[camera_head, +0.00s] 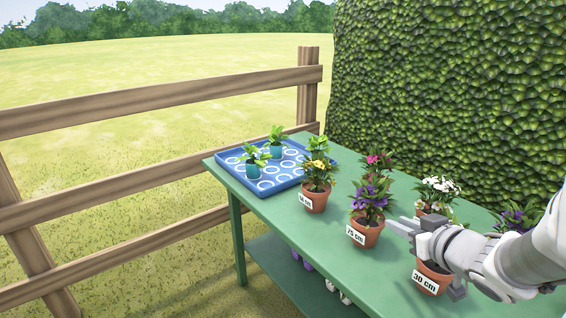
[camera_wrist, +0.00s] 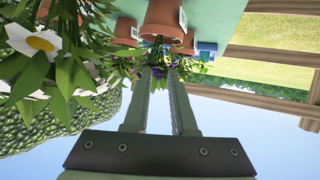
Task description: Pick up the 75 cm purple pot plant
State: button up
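The 75 cm purple pot plant (camera_head: 367,236) stands upright on the green table, a terracotta pot with a white "75 cm" label and purple flowers. My gripper (camera_head: 398,226) is just right of it at about the height of the pot's upper part. In the upside-down wrist view, my gripper (camera_wrist: 160,72) has its two fingers apart with a gap between them. A terracotta pot (camera_wrist: 162,20) with purple flowers lies ahead of the fingertips, apparently the 75 cm one. I cannot tell whether the fingers touch its leaves.
A yellow-flowered pot (camera_head: 315,201) stands behind left, near a blue tray (camera_head: 274,188) with small teal pots. A pink-flowered plant (camera_head: 378,160) and a white-flowered plant (camera_head: 438,190) stand behind. A "30 cm" pot (camera_head: 428,283) is close beneath my arm. A wooden fence (camera_head: 150,185) runs at left.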

aim_at(367, 225)
jog(key=shift+y, duration=0.5)
jog(key=p+x, duration=0.1)
jog(key=x, duration=0.4)
jog(key=f+p+x, duration=0.1)
jog(key=x, duration=0.4)
jog(key=d+f+p+x, duration=0.1)
jog(key=x, duration=0.4)
jog(key=shift+s+d+p, duration=0.1)
jog(key=shift+s+p, duration=0.2)
jog(key=shift+s, duration=0.1)
grip_shut()
dwell(1.2)
